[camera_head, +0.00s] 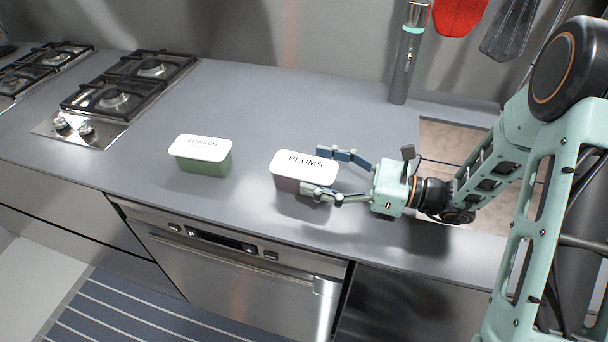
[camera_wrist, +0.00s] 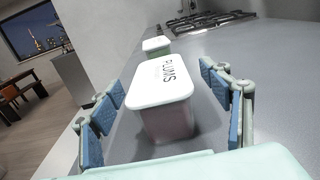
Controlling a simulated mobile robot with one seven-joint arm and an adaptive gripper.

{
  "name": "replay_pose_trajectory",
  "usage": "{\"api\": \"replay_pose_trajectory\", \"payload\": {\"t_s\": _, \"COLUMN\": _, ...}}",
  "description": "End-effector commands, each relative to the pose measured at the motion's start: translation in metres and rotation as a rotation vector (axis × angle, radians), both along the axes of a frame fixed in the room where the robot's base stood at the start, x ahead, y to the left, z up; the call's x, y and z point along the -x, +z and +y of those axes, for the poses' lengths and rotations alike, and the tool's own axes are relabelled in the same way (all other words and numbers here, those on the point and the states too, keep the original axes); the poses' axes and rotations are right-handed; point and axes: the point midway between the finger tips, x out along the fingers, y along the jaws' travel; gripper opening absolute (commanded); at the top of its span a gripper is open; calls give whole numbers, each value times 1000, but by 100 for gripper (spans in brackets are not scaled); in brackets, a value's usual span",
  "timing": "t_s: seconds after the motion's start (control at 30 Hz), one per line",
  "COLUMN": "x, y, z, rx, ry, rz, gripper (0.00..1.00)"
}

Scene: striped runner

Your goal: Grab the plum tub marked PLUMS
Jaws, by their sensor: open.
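The plum tub (camera_head: 304,166) has a white lid marked PLUMS and stands upright on the grey counter. It also shows in the wrist view (camera_wrist: 162,85), between the two rows of blue finger pads. My gripper (camera_head: 328,175) is open, with one finger on the far side of the tub and one on the near side. In the wrist view there is a gap between the tub and my gripper's pads (camera_wrist: 165,108) on both sides. The tub's near lower side is partly hidden by a finger in the head view.
A green tub (camera_head: 203,163) with a white lid, seemingly marked SPINACH, stands to the left. Gas burners (camera_head: 130,85) lie farther left. A grey cylinder (camera_head: 403,65) stands upright at the back wall. The counter (camera_head: 265,110) behind the tubs is clear.

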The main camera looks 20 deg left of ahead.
Motion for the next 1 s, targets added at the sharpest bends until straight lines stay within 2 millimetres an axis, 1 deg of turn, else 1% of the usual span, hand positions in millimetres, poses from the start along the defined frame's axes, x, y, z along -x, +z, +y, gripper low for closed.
{"api": "replay_pose_trajectory", "payload": {"t_s": 0.03, "x": 3, "y": 0, "z": 8, "rx": 0, "ry": 4, "rz": 1, "gripper": 71}}
{"api": "replay_pose_trajectory", "payload": {"t_s": 0.1, "x": 4, "y": 0, "z": 18, "rx": 0, "ry": 4, "rz": 1, "gripper": 71}}
{"api": "replay_pose_trajectory", "payload": {"t_s": 0.2, "x": 4, "y": -1, "z": 28, "rx": 1, "ry": 2, "rz": 1, "gripper": 71}}
{"api": "replay_pose_trajectory", "payload": {"t_s": 0.3, "x": 4, "y": -1, "z": 32, "rx": 1, "ry": 0, "rz": 1, "gripper": 71}}
{"api": "replay_pose_trajectory", "payload": {"t_s": 0.5, "x": 4, "y": -1, "z": 32, "rx": 0, "ry": 0, "rz": 1, "gripper": 71}}
{"api": "replay_pose_trajectory", "payload": {"t_s": 1.0, "x": 4, "y": -1, "z": 32, "rx": 0, "ry": 0, "rz": 1, "gripper": 16}}
